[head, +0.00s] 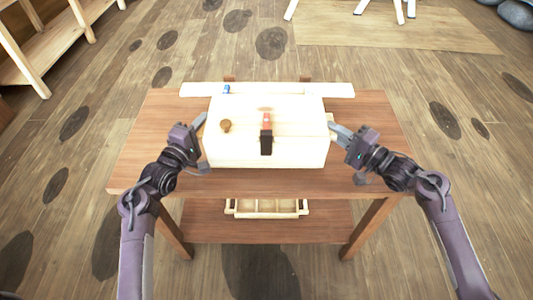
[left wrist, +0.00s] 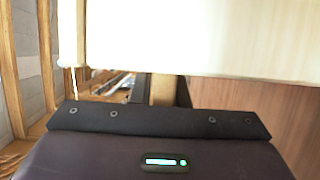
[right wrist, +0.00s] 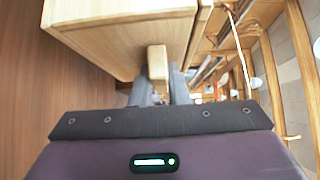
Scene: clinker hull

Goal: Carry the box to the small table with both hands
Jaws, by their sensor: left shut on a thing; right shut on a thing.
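The pale wooden box (head: 290,140) is on or just above the brown wooden table (head: 370,180); I cannot tell if it touches the top. A dark and red item (head: 266,135) and a brown knob-like item (head: 226,126) show on its top. My left gripper (head: 203,122) is shut on the box's left side. My right gripper (head: 331,128) is shut on its right side. In the right wrist view the fingers close around a small wooden handle (right wrist: 157,62) on the box. The left wrist view also shows a wooden handle (left wrist: 163,90) between the fingers.
A pale board (head: 340,90) lies along the table's far edge. A divided tray (head: 266,208) sits on the lower shelf. White legs (head: 360,8) stand on a mat (head: 400,35) at the far right. Wooden shelving (head: 40,50) stands far left. Open plank floor surrounds the table.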

